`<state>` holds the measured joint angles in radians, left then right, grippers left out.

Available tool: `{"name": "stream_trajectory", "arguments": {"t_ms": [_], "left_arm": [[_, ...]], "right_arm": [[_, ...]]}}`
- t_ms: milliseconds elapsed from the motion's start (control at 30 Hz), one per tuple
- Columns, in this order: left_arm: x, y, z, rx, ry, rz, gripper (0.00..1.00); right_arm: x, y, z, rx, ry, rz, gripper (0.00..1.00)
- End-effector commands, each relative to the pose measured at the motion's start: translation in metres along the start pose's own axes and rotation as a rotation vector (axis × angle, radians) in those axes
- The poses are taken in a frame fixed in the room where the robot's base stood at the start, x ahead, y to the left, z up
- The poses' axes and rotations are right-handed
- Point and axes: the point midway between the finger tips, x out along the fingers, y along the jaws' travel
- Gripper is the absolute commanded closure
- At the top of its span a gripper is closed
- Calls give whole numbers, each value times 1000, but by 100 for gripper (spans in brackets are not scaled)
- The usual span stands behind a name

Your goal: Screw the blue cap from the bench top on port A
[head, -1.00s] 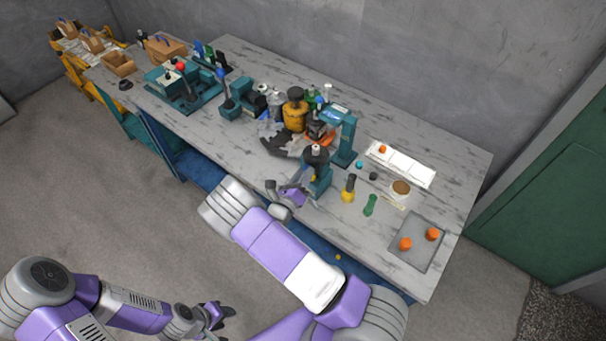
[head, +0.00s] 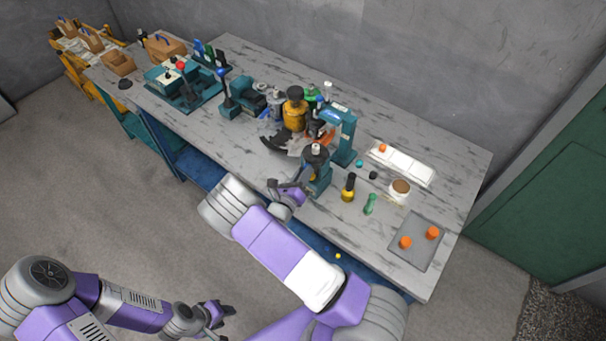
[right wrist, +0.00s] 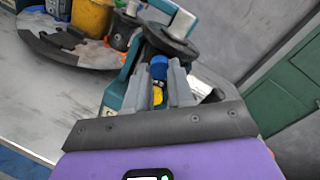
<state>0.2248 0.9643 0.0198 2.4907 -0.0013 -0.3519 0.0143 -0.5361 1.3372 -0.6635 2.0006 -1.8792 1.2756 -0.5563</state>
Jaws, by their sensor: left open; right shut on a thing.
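My right gripper (head: 300,187) is at the front of a teal stand with a black round top (head: 316,152), near the bench's front edge. In the right wrist view its jaws (right wrist: 160,82) are shut on the blue cap (right wrist: 158,67), which shows between the fingertips. A yellow part (right wrist: 157,96) shows in the gap between the fingers. The black wheel (right wrist: 170,42) is just beyond the fingertips. Port A cannot be made out, and I cannot tell whether the cap touches it. My left gripper (head: 224,311) is open and empty, low in front of the bench.
A teal press (head: 343,130) stands behind the stand. A yellow-and-black bottle (head: 348,187), a green tool (head: 370,204) and a round tub (head: 400,190) are to the right. A grey tray (head: 418,250) holds two orange caps. Bare bench top (head: 462,185) lies at far right.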

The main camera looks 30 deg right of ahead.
Motion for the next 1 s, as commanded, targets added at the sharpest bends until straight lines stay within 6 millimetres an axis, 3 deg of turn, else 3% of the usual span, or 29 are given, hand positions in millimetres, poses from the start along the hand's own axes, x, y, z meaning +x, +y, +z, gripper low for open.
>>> {"name": "stream_trajectory", "arguments": {"t_ms": [300,700,1000], "left_arm": [[15,-6,-1,0,0,0,57],[16,-6,-1,0,0,0,57],[34,-13,-1,0,0,0,57]], "right_arm": [[1,0,-1,389,-3,-3,100],[1,0,0,443,-3,-2,100],[2,1,-2,768,-4,-3,100]]}}
